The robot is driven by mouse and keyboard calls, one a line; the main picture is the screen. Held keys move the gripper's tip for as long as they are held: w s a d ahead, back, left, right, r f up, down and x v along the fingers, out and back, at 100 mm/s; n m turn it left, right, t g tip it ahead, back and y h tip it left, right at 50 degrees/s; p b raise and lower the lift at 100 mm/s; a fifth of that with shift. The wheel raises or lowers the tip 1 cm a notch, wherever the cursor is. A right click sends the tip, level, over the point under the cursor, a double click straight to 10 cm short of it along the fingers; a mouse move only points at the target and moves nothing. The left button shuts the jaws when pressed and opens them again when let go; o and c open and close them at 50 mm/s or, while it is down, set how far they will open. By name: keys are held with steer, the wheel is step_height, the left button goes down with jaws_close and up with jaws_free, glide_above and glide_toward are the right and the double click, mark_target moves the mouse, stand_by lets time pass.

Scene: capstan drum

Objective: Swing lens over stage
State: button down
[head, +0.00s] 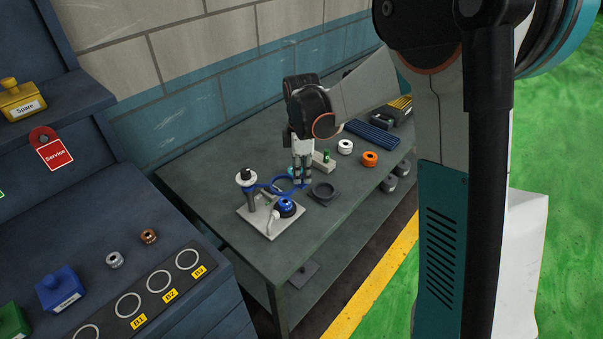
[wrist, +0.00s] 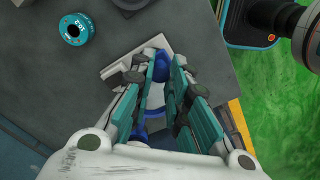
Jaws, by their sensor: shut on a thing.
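The magnifier stand has a pale base plate (head: 258,222), a post with a black knob (head: 245,177) and a blue swing arm with a lens ring (head: 284,184). A round blue-and-black stage (head: 287,208) sits on the plate. The ring is behind the stage in the head view, not over it. My gripper (head: 302,180) is at the right side of the ring, pointing down, shut on the blue lens part. In the wrist view my gripper (wrist: 170,75) has blue between and beyond its teal fingers. The fingers hide most of the ring and stage there; the pale base (wrist: 118,72) shows beside them.
On the bench (head: 195,190) are a dark ring holder (head: 322,193), a white spool (head: 345,147), an orange spool (head: 369,159) and a blue rack (head: 372,136). A teal spool (wrist: 74,28) lies near the stand.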

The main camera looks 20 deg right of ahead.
steer(key=shift+w, duration=0.1)
steer(key=c, duration=1.5)
jaws_free()
steer(key=shift+d, duration=0.1)
steer(key=shift+r, duration=0.1)
step_height(320, 180, up, 12)
steer(key=shift+f, duration=0.1)
